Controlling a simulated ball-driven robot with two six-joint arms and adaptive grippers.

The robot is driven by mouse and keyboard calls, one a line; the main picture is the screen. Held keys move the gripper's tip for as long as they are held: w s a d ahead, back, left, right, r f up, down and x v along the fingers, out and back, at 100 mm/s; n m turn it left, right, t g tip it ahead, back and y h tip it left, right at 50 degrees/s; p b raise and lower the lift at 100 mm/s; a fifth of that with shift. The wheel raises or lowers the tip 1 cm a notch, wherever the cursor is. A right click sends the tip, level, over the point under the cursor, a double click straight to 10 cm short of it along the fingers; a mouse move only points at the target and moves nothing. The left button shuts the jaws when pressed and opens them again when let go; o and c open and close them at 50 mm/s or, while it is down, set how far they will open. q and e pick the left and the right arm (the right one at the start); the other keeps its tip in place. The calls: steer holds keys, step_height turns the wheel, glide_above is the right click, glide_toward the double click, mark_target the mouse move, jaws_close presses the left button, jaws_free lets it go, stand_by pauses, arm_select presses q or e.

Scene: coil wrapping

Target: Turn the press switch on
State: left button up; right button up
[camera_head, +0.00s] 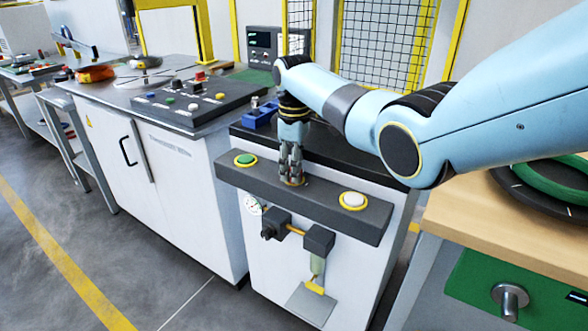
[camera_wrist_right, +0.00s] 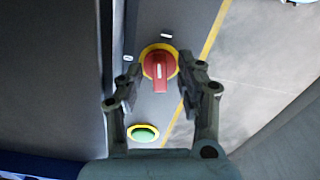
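A red rotary switch (camera_wrist_right: 159,70) on a yellow ring sits on the dark control bar (camera_head: 230,177) at the front of the white press cabinet. Its handle and white mark run up and down in the right wrist view. My right gripper (camera_head: 291,174) points down over the middle of the bar and hides most of the switch in the head view. In the right wrist view the gripper (camera_wrist_right: 163,78) is open, its fingers spread on either side of the red handle with gaps visible. I cannot tell how far above it the tips are. My left gripper is not in view.
A green button (camera_head: 245,160) is left of the switch and a white button (camera_head: 353,200) is right of it. A control panel with several buttons (camera_head: 194,95) stands on the left cabinet. A wooden table (camera_head: 500,225) is at right.

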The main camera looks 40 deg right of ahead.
steer(key=shift+c, duration=0.3)
jaws_close()
steer(key=shift+r+m+p, duration=0.3)
steer(key=shift+m+p, duration=0.7)
steer(key=shift+p, duration=0.15)
steer(key=shift+f+m, duration=0.25)
steer(key=shift+m, duration=0.25)
jaws_free()
steer(key=shift+o, duration=0.3)
